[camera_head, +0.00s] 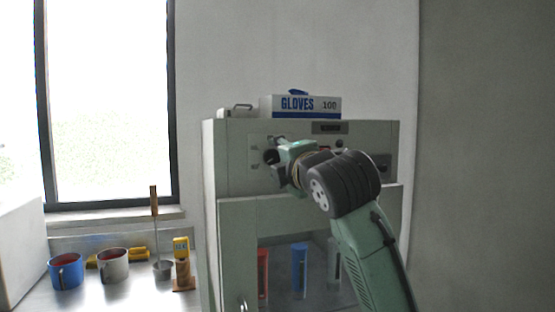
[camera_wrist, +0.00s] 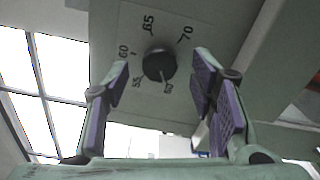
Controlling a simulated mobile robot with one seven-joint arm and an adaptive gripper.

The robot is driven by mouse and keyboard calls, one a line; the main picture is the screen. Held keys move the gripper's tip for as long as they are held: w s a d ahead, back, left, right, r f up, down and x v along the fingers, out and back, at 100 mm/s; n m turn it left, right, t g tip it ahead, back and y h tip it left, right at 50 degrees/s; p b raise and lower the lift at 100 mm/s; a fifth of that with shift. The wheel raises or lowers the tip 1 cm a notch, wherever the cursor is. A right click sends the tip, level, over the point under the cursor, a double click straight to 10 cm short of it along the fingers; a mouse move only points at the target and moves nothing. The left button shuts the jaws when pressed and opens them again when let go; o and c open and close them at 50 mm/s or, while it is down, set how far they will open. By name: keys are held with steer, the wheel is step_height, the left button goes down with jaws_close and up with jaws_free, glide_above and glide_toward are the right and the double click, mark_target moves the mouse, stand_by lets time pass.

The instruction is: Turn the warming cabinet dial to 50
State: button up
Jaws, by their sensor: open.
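The warming cabinet (camera_head: 235,160) is a pale green box with a control panel along its top. In the wrist view its dial (camera_wrist: 159,64) is a dark round knob on a pale panel. The marks 55, 60, 65 and 70 run around it, with a blurred mark, seemingly 50, below. A light line on the knob's lower side seems to point toward that lower mark. My gripper (camera_wrist: 161,66) is open, with one purple-padded finger on each side of the dial and a gap to both. In the head view my gripper (camera_head: 277,164) is at the panel's left part and covers most of the dial.
On the left counter (camera_head: 120,298) stand a blue mug (camera_head: 65,272), a pale mug (camera_head: 113,265) and a ladle (camera_head: 162,268).

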steer(key=v, duration=1)
steer(key=shift+r, duration=0.1)
